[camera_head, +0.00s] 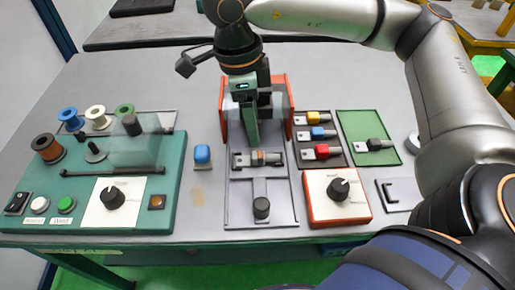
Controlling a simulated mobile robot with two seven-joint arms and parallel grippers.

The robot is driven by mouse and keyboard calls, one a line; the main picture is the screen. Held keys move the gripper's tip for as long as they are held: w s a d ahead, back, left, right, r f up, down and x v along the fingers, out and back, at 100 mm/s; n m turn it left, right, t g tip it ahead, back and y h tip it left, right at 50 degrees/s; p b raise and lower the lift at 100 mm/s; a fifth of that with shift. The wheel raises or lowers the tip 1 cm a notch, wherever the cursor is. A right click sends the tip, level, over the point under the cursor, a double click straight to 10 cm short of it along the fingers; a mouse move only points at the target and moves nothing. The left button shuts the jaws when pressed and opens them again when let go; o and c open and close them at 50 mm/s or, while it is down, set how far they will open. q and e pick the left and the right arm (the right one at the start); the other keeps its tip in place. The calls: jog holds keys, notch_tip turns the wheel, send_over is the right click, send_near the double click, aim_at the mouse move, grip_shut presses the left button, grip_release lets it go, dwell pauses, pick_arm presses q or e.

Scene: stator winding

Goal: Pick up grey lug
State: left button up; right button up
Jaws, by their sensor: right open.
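A lug with a dark grey body and a pale metal end (377,144) lies alone on the green tray (352,120) at the right. My right arm comes in from the right, and its gripper (253,143) points down over the middle fixture, well to the left of that lug. The right gripper is open. Below its fingertips, a grey part with an orange band (258,159) lies across the fixture (240,205); whether the fingers touch it I cannot tell. My left gripper is not in view.
A dark tray beside the fixture holds yellow (314,118), blue (318,133) and red (317,152) lugs. An orange dial box (322,212) stands in front of it. A teal panel with spools and a dial (160,215) fills the left. A blue-topped block (202,154) stands between.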

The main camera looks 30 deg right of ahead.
aim_at(257, 155)
jog(key=f, duration=0.9)
jog(key=shift+s+d+f, duration=0.1)
jog(key=shift+s+d, duration=0.15)
jog(key=shift+d, duration=0.05)
jog(key=shift+c, duration=0.2)
grip_shut()
